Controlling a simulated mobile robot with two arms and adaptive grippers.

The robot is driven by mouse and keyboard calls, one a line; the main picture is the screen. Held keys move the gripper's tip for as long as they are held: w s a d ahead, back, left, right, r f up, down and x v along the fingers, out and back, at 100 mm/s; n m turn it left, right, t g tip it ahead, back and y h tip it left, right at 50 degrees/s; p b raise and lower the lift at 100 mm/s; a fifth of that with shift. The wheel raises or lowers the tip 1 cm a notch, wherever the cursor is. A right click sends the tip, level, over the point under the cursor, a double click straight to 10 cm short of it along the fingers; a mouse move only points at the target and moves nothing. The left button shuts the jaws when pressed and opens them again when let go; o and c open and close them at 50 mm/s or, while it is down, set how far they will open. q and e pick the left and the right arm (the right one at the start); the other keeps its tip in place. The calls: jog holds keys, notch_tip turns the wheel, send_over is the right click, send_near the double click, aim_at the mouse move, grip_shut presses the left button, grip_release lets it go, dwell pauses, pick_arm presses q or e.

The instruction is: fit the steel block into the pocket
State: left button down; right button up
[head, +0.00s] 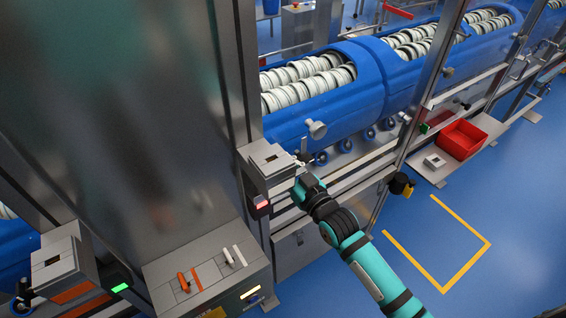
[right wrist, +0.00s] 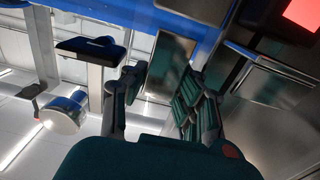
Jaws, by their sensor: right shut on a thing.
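My right gripper (head: 299,170) reaches in from the lower right and sits just right of a grey metal housing (head: 262,166) with a dark square pocket (head: 271,158) in its top. In the right wrist view my right gripper (right wrist: 160,82) is shut on the steel block (right wrist: 165,62), a grey flat-faced piece between the fingertips. In the head view the block is mostly hidden or too small to make out. The block appears outside the pocket, beside the housing; I cannot tell if they touch. My left gripper is not in view.
A red lamp (head: 262,203) glows under the housing. A second housing (head: 57,262) with a green lamp (head: 121,287) stands at left. A lever panel (head: 207,270) is below. Blue tubs (head: 325,112) lie behind the rails.

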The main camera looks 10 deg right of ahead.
dwell(0.5)
jog(key=shift+f+b, duration=1.3)
jog(key=shift+f, duration=0.75)
jog(key=o, duration=1.1)
jog(key=shift+f, duration=0.1)
jog(key=shift+s, duration=0.1)
jog(key=shift+s+d+f, duration=0.1)
jog(key=shift+s+d, duration=0.05)
jog(key=shift+s, duration=0.1)
jog(key=v, duration=1.1)
jog(key=shift+s+r, duration=0.2)
jog(key=shift+r, duration=0.05)
jog(key=shift+d, duration=0.1)
